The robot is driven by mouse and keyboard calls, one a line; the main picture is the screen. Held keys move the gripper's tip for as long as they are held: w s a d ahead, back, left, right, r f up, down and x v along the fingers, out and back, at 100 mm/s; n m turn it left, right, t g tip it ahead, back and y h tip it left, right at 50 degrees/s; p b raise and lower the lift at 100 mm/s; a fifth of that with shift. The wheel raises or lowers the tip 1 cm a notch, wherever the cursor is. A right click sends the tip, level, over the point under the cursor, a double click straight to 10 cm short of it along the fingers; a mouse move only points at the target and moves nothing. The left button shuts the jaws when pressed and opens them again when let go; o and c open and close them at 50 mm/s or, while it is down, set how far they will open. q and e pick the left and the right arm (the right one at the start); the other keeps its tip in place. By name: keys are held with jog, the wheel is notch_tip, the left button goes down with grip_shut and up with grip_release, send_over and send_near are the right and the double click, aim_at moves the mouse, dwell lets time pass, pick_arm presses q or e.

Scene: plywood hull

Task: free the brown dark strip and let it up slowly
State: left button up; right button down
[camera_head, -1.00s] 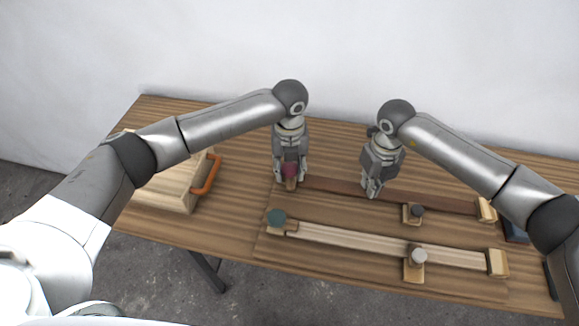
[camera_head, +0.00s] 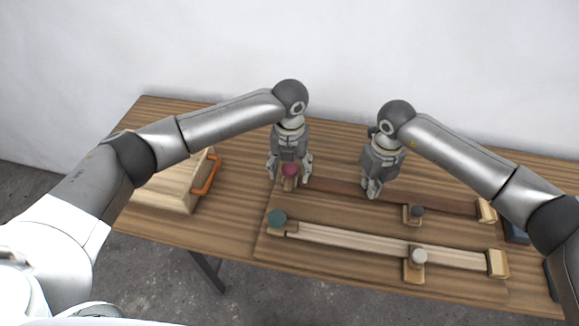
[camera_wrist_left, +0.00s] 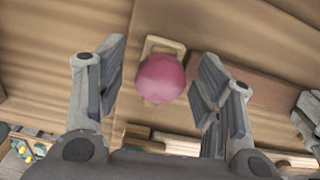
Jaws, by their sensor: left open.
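The brown dark strip (camera_head: 440,203) lies along the back of the board, its right end at a light wooden block (camera_head: 486,210). A pink-red knob (camera_head: 289,170) on a small wooden piece stands at its left end. My left gripper (camera_head: 290,182) is open around the knob; the left wrist view shows the knob (camera_wrist_left: 160,78) between the spread fingers, with a gap on each side. My right gripper (camera_head: 371,194) is at the strip, left of its middle, pointing down. Whether its fingers are shut or touch the strip is unclear.
A pale strip (camera_head: 340,238) lies in front, with a green knob (camera_head: 277,217) at its left end and a light grey knob (camera_head: 419,256) near its right. A dark grey knob (camera_head: 417,211) stands by the brown strip. A wooden box with an orange handle (camera_head: 206,174) sits left.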

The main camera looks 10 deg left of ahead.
aim_at(290, 167)
pick_arm(q)
jog(key=shift+r, duration=3.45)
pick_arm(e)
jog(key=shift+s+f, duration=0.15)
jog(key=shift+f, duration=0.05)
jog(key=shift+r, duration=0.1)
pick_arm(q)
jog(key=shift+r+p, duration=0.55)
pick_arm(e)
jog(key=shift+r, duration=1.1)
pick_arm(q)
jog(key=shift+r, duration=0.2)
pick_arm(e)
jog(key=shift+r, duration=0.45)
pick_arm(q)
jog(key=shift+r+p, duration=0.7)
jog(key=shift+p, duration=0.25)
pick_arm(e)
jog(key=shift+r, duration=1.55)
pick_arm(q)
notch_tip(290, 167, up, 2)
jog(key=shift+r+p, duration=0.2)
jog(key=shift+p, duration=1)
pick_arm(e)
notch_tip(290, 167, up, 5)
